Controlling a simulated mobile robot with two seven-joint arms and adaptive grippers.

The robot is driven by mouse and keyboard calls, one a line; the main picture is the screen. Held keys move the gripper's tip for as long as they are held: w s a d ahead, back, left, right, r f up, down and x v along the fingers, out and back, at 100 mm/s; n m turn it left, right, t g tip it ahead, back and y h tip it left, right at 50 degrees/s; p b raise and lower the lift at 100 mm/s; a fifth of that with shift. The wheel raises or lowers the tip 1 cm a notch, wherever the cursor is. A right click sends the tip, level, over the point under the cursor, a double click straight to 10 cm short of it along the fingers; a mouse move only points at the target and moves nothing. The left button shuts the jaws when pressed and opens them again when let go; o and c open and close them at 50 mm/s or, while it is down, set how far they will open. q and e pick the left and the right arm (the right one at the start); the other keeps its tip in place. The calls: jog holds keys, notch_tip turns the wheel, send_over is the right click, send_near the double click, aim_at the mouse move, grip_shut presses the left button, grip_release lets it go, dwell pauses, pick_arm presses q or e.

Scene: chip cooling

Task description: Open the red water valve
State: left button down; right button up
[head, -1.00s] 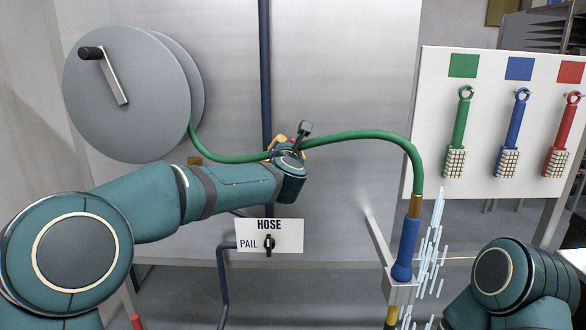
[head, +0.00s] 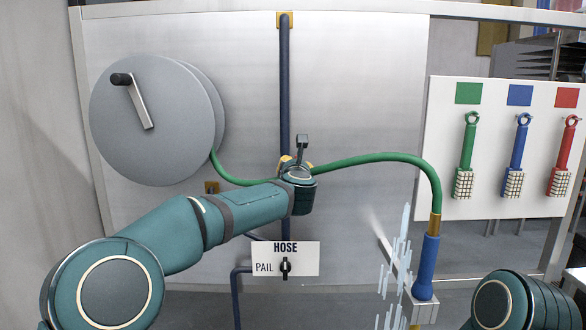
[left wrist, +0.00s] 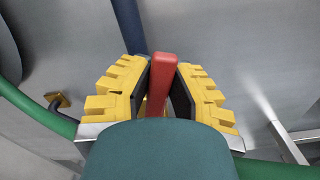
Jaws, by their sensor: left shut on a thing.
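The red valve handle (left wrist: 162,82) stands between the black pads of my left gripper (left wrist: 160,88) in the left wrist view. The gripper is shut on it, and its yellow fingers flank it. In the head view my left gripper (head: 290,164) is at the dark blue vertical pipe (head: 285,85), mostly hidden behind my wrist, and the red handle is hidden there. The green hose (head: 375,158) passes behind my left wrist. My right arm shows only at the lower right, with its gripper out of view.
A grey hose reel (head: 150,120) hangs at left. The HOSE/PAIL sign (head: 300,258) with a black knob is below my left wrist. The blue nozzle (head: 427,265) rests in a holder at right, with pale blue water streaks (head: 400,260) beside it. Green, blue and red brushes hang on a white board (head: 440,130).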

dwell(0.3)
pick_arm(q)
jog(key=c, duration=0.9)
grip_release()
jog(key=shift+o, duration=0.2)
jog(key=shift+s, duration=0.1)
jog(key=s, duration=1.2)
jog(key=shift+w, duration=0.1)
